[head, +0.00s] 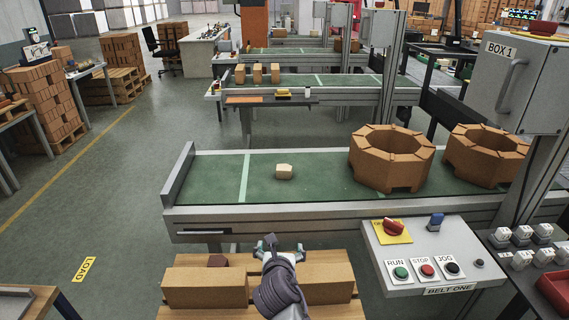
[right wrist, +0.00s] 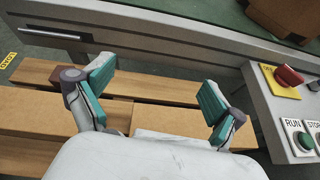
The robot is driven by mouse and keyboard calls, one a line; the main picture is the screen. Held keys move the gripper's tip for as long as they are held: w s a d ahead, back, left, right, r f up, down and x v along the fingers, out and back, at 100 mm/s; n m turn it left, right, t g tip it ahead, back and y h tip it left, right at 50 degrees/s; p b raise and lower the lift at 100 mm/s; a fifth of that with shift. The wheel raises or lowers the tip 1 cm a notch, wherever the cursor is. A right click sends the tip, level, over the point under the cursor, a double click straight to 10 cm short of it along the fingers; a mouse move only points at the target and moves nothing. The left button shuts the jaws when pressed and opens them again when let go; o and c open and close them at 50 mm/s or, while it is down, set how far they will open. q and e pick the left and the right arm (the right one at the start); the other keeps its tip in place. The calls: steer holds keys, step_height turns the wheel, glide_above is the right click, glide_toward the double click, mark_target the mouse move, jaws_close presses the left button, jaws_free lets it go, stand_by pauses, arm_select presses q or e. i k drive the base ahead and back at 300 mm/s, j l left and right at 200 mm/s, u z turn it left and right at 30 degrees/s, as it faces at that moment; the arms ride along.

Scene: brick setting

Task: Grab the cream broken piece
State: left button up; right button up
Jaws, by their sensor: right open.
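The cream broken piece (head: 284,172) lies on the green belt of the near conveyor (head: 320,178), right of a pale cross line. It is small and blocky, and nothing touches it. My right gripper (head: 265,241) is below it in the head view, in front of the conveyor's near side and above the bricks. In the right wrist view my right gripper (right wrist: 158,88) has its teal fingers wide apart with nothing between them. The cream piece does not show in the right wrist view. My left gripper is not in view.
Two octagonal brick rings (head: 390,178) (head: 485,155) stand on the belt to the right. Large bricks (head: 205,287) lie on a pallet below my gripper. A control panel (head: 432,255) with buttons stands to the right. The belt around the cream piece is clear.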

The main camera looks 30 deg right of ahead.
mark_target(283, 172)
steer(key=i+l, duration=0.75)
steer(key=i, duration=0.1)
